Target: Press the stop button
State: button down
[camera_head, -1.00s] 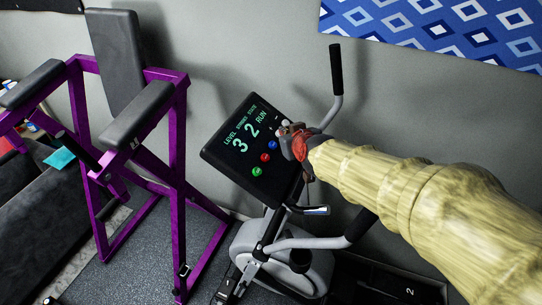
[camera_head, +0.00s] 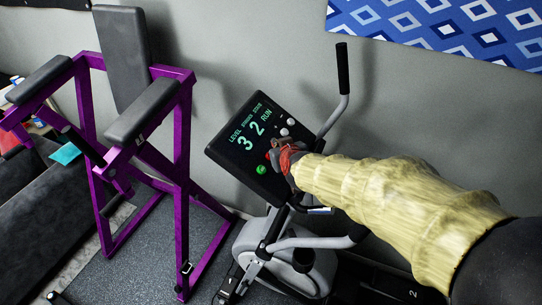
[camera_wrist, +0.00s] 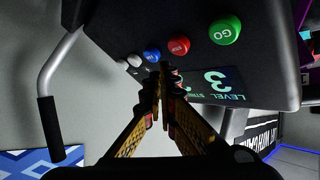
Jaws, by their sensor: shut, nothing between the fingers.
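The exercise machine's black console (camera_head: 232,150) reads "LEVEL 3", "2" and "RUN" in the head view. In the wrist view a red button (camera_wrist: 179,46) sits between a green "GO" button (camera_wrist: 225,31) and a blue button (camera_wrist: 152,56); any lettering on the red one is too small to read. My gripper (camera_head: 274,152) is shut and empty over the console's button row, and it hides the red and blue buttons in the head view. In the wrist view my fingertips (camera_wrist: 165,70) appear just below the red and blue buttons; contact cannot be told.
Two pale knobs (camera_head: 288,126) sit at the upper end of the button row. The machine's grey handlebar (camera_head: 341,95) rises to the right of the console. A purple padded frame (camera_head: 181,150) stands to the left. A grey wall is behind.

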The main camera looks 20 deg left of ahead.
jog(key=shift+a+f, duration=0.4)
jog(key=shift+f, duration=0.15)
jog(key=shift+f, duration=0.1)
dwell(1.1)
jog(key=shift+a+f, duration=0.2)
jog(key=shift+a+f, duration=0.2)
jog(key=shift+f, duration=0.25)
dwell(0.8)
jog(key=shift+r, duration=0.15)
jog(key=shift+d+r, duration=0.45)
jog(key=shift+r, duration=0.2)
jog(key=d+r, duration=0.1)
jog(key=r, duration=0.1)
jog(key=d+r+p, duration=0.1)
jog(key=r, duration=0.1)
jog(key=shift+s+d+r, duration=0.1)
jog(key=shift+d, duration=0.25)
dwell(0.3)
